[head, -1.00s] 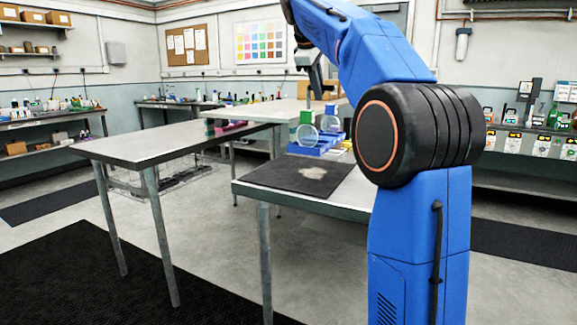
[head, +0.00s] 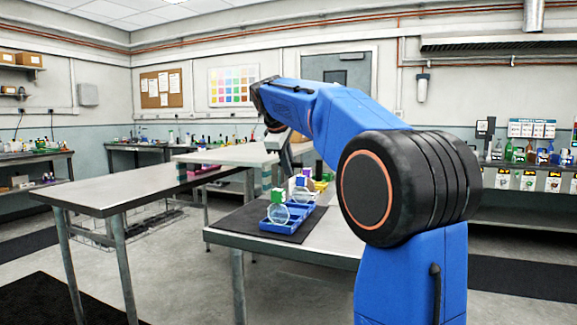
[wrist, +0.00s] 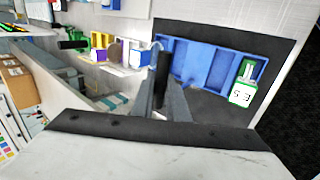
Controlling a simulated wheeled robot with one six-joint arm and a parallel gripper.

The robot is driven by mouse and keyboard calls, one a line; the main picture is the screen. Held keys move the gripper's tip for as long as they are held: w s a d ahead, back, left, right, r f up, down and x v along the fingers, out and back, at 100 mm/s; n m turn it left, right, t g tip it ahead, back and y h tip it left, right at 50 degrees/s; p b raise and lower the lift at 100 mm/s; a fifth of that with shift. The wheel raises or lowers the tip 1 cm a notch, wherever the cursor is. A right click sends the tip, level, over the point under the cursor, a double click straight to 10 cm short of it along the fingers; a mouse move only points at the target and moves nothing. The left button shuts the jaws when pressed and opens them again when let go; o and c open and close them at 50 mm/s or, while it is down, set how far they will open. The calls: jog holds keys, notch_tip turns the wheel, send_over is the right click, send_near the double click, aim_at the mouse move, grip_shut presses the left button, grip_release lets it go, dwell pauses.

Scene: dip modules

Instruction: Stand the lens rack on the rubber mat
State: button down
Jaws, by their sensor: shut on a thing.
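The lens rack (head: 272,227) is a blue tray with compartments and round clear lenses with green and purple-and-white blocks on top. In the head view it is over the black rubber mat (head: 236,221). My gripper (head: 288,172) points down at the rack's far side and is shut on it. In the wrist view the rack (wrist: 190,62) extends right from my fingers (wrist: 162,80), above the dark mat (wrist: 272,48). A green-and-white lens block (wrist: 243,92) stands at its right end. I cannot tell whether the rack's base touches the mat.
The mat lies on a metal-legged table (head: 330,245). Small yellow and other coloured items (head: 320,185) stand behind the rack. Another long table (head: 110,192) to the left has a clear top. A further pale table (head: 235,153) is behind.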

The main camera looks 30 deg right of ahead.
jog(key=c, duration=1.7)
grip_release()
jog(key=shift+f, duration=0.1)
jog(key=shift+c, duration=0.2)
jog(key=v, duration=1.2)
jog(key=s+a+f+m+y, duration=0.1)
jog(key=s+a+f, duration=0.3)
jog(key=s+f, duration=0.8)
jog(key=s+a+f+m+y, duration=0.2)
jog(key=s+a+f+m, duration=0.2)
jog(key=s+f, duration=0.7)
jog(key=s+a+f+m+y, duration=0.2)
jog(key=s+a+f, duration=0.3)
jog(key=s+f, duration=0.7)
notch_tip(320, 180, down, 8)
jog(key=shift+s+f+m+t, duration=0.15)
jog(key=shift+s+m+t, duration=0.15)
jog(key=shift+s, duration=0.05)
jog(key=shift+a, duration=0.1)
